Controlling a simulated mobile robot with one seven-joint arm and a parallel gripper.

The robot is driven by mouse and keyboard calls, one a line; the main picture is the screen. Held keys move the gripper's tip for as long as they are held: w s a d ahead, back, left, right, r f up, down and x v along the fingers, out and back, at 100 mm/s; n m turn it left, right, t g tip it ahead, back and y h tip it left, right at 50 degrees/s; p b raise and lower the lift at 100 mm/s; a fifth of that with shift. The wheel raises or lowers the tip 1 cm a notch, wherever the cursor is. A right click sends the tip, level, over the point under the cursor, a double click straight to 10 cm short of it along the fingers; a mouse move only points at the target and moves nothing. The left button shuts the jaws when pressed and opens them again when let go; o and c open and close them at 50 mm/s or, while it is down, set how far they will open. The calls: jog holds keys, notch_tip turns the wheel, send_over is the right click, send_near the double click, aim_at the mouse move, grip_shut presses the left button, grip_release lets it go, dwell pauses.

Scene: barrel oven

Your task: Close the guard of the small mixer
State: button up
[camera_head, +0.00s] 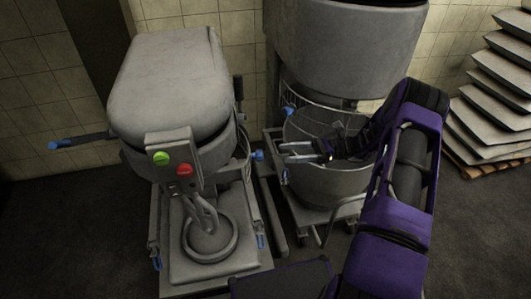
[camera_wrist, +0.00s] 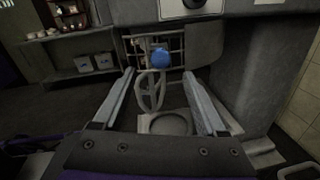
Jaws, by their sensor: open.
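The small mixer (camera_head: 175,95) stands at the left in the head view, with a rounded grey head, a green and a red button and a spiral hook (camera_head: 207,212) below. Its wire guard (camera_head: 245,145) sits at the right side of the head, mostly hidden; the front around the hook is uncovered. A blue knob (camera_head: 257,155) sticks out there. In the wrist view the guard's grid (camera_wrist: 140,46) shows behind the blue knob (camera_wrist: 160,58). My gripper (camera_head: 284,153) is open and empty, its fingers pointing left at the knob. In the wrist view the knob appears beyond and between the fingertips (camera_wrist: 158,74).
A larger mixer (camera_head: 345,45) with a wide metal bowl (camera_head: 330,185) stands right behind my gripper, with its own blue knob (camera_head: 288,112). A blue-tipped lever (camera_head: 80,140) juts left from the small mixer. Stacked trays (camera_head: 490,110) stand at the far right.

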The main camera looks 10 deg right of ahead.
jog(key=w+a, duration=0.1)
jog(key=a, duration=0.6)
jog(key=shift+a, duration=0.2)
grip_shut()
dwell(1.1)
